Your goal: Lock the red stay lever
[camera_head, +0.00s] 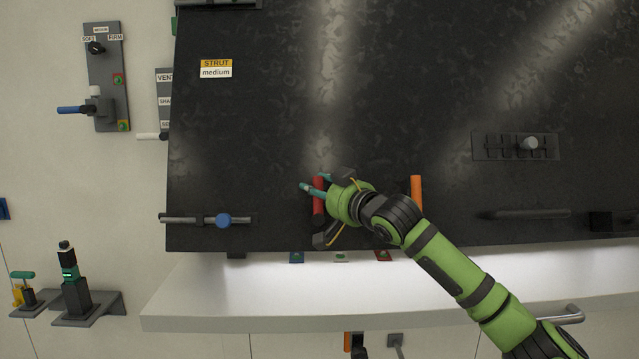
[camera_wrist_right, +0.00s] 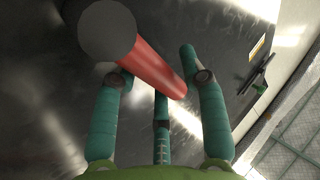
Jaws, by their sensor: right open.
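The red stay lever (camera_head: 318,196) stands upright against the lower part of the dark panel in the head view, with its dark end cap at the bottom. My right gripper (camera_head: 316,184) is at the lever, with teal fingers reaching across its upper part from the right. In the right wrist view the red lever (camera_wrist_right: 146,66) runs between the spread teal fingers of my right gripper (camera_wrist_right: 160,70), its grey round end towards the camera. The fingers are open; whether any touches the lever is unclear. My left gripper is out of view.
An orange handle (camera_head: 416,193) stands on the panel just right of my right wrist. A white ledge (camera_head: 200,300) runs below the panel. Slotted grey plate (camera_head: 515,146) sits at the right.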

